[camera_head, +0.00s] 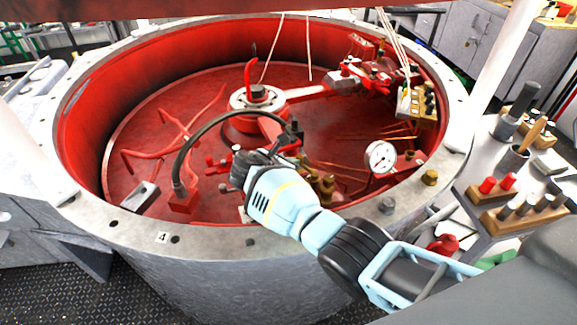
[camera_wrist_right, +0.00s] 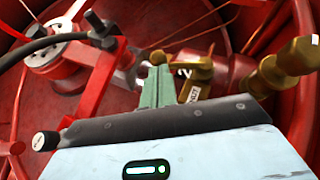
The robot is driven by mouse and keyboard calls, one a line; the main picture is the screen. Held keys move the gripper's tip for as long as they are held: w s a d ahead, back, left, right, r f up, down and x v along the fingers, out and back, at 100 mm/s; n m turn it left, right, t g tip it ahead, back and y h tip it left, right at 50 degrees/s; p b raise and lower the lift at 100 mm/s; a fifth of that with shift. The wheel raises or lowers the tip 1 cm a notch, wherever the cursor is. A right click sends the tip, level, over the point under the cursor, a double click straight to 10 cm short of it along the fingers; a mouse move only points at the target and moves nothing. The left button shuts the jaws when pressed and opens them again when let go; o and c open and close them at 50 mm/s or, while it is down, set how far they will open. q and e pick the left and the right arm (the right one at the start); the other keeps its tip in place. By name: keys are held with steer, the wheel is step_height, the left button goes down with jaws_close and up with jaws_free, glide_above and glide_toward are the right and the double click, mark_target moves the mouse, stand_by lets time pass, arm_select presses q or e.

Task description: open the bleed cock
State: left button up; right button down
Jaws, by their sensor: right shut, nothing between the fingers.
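A brass cock, which looks like the bleed cock (camera_wrist_right: 197,68), shows in the right wrist view with a small lettered tag on it. I cannot read the tag surely. Brass fittings (camera_wrist_right: 272,72) run to its right. In the head view the brass fittings (camera_head: 322,186) stand inside the red tub, partly behind my right arm. My right gripper (camera_wrist_right: 156,60) has its pale green fingers together and empty, just left of the cock. I cannot tell whether they touch it. In the head view my wrist hides the fingertips. My left gripper is not in view.
A pressure gauge (camera_head: 380,157) stands near the tub's right rim (camera_head: 446,165). A black hose (camera_head: 205,125) arches left of my wrist and also crosses the wrist view (camera_wrist_right: 40,45). A red hub (camera_head: 257,97) is mid-tub. A bench with tools (camera_head: 478,215) stands at right.

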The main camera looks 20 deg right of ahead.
steer(key=shift+w+d+f, duration=0.1)
steer(key=shift+w+d, duration=0.1)
steer(key=shift+w, duration=0.05)
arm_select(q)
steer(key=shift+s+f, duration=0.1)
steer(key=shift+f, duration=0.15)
arm_select(e)
steer(key=shift+w+d, duration=0.35)
steer(key=shift+w, duration=0.05)
steer(key=shift+w+d+r, duration=0.15)
steer(key=shift+r, duration=0.1)
